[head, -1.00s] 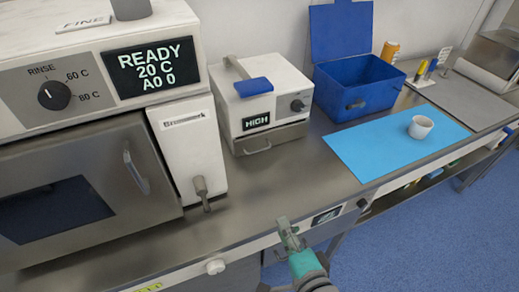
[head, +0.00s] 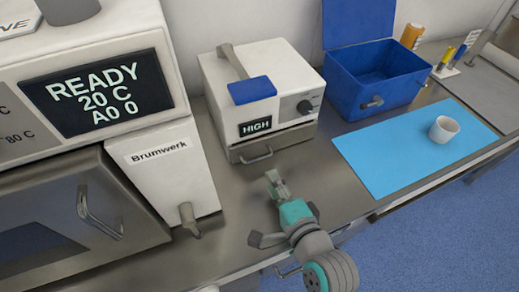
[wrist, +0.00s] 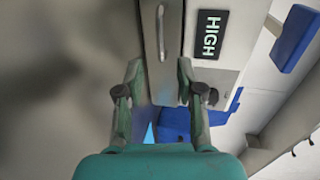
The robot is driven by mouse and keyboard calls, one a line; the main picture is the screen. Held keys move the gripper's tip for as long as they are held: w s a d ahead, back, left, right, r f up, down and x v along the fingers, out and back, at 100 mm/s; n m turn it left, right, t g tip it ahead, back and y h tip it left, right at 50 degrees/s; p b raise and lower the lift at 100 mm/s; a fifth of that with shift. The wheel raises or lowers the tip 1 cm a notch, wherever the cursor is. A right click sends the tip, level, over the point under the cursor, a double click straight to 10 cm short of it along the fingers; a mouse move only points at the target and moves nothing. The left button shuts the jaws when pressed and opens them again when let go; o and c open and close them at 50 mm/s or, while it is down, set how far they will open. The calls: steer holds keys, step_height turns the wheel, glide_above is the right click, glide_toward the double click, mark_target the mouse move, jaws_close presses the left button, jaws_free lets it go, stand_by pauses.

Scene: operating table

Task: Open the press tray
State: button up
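The press is a white box (head: 262,75) with a HIGH display, a dark knob and a blue-ended lever on top. Its press tray (head: 286,139) is a metal drawer front at the bottom, flush with the body, with a bar handle (head: 256,157). My gripper (head: 276,181) is in front of the tray, a little below and right of the handle in the head view, apart from it. In the wrist view, my gripper (wrist: 159,75) is open, fingers spread and empty, and the handle (wrist: 160,32) shows beyond the fingertips, between their lines.
An open blue box (head: 375,85) is right of the press. A blue mat (head: 385,160) bears a white cup (head: 443,129). Bare counter (head: 335,185) lies in front of the press.

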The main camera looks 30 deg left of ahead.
mark_target(259, 158)
steer(key=x, duration=1)
steer(key=shift+w+a, duration=0.1)
jaws_close()
